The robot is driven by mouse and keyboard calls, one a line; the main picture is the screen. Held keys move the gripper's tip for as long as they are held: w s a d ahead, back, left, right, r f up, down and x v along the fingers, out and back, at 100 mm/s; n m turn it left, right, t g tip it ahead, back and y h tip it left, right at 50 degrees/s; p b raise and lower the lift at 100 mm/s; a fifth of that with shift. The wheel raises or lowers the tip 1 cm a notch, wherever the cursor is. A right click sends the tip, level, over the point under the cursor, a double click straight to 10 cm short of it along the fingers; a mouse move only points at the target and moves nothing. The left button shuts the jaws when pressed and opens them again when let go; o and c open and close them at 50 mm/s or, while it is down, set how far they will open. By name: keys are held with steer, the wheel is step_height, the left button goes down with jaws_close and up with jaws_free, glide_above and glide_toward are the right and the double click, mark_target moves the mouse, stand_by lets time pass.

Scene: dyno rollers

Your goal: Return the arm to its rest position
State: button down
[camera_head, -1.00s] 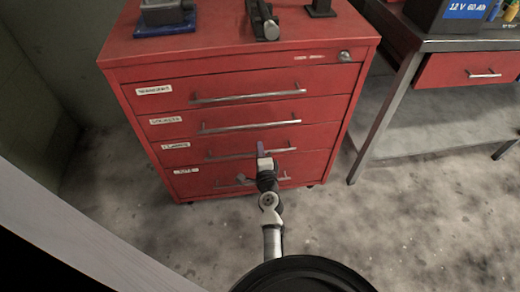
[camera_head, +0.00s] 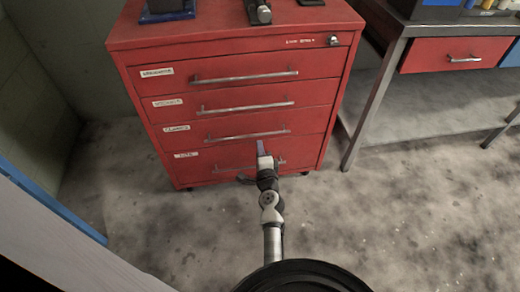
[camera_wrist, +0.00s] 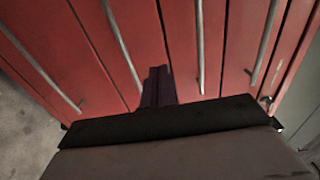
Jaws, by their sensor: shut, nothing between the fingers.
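My arm reaches forward from the bottom of the head view, and my gripper (camera_head: 262,148) is in front of the lower drawers of the red cabinet (camera_head: 240,101). In the wrist view my gripper (camera_wrist: 158,86) shows as dark fingers held together, with the red drawer fronts beyond. Nothing is visible between the fingers. The fingers overlap the cabinet front in the picture, and I cannot tell the exact gap. All the cabinet drawers look shut.
A workbench (camera_head: 357,110) with a red drawer (camera_head: 452,55) stands to the right of the cabinet. Dark tools (camera_head: 258,12) lie on the cabinet top. A blue-edged panel (camera_head: 50,205) is at the left. The concrete floor (camera_head: 400,215) is clear at the right.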

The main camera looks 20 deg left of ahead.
steer(key=shift+s+d, duration=0.15)
steer(key=shift+s, duration=0.1)
